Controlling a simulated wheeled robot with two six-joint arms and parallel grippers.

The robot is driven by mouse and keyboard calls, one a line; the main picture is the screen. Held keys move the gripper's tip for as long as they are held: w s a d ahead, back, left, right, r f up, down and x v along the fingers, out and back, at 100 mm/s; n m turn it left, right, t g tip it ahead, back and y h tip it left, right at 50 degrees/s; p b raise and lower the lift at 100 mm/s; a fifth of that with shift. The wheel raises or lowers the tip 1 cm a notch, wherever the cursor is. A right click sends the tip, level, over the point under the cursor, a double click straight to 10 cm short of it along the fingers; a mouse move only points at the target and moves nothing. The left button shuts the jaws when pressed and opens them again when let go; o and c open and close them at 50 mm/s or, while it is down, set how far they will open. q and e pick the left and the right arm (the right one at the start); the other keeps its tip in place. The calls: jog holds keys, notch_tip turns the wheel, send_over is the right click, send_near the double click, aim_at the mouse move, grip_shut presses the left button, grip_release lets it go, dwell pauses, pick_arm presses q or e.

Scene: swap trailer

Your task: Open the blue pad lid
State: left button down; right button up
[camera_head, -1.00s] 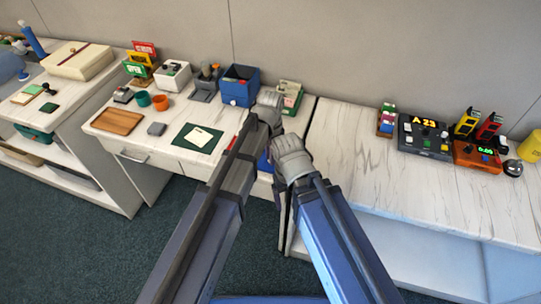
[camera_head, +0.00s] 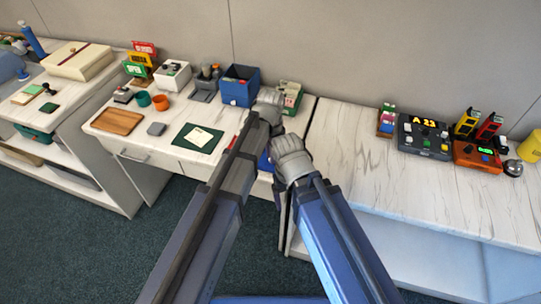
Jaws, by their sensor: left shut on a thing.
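A small blue patch, seemingly the blue pad (camera_head: 264,162), shows between my two forearms at the front right of the white marbled desk. Most of it is hidden by my arms, and I cannot tell how far its lid is raised. My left gripper (camera_head: 269,108) is over the right part of the desk, shut, with its fingertips hidden at the pad. My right gripper (camera_head: 291,158) is in front and to the right of it, near the desk's front edge. Its fingers are hidden from this view.
A dark green mat (camera_head: 198,138) with a paper, a red item (camera_head: 231,142), a blue box (camera_head: 240,86) and a green-and-white box (camera_head: 289,97) surround the hands. A wooden tray (camera_head: 117,122) lies farther left.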

pick_arm(q)
jog(key=w, duration=0.1)
jog(key=w+d, duration=0.1)
jog(key=w, duration=0.1)
jog(key=shift+s, duration=0.15)
dwell(0.4)
dwell(0.6)
jog(key=c, duration=0.8)
grip_release()
notch_tip(320, 180, up, 8)
jog(key=p, duration=0.7)
jog(key=shift+f+p, duration=0.1)
jog(key=shift+p, duration=0.3)
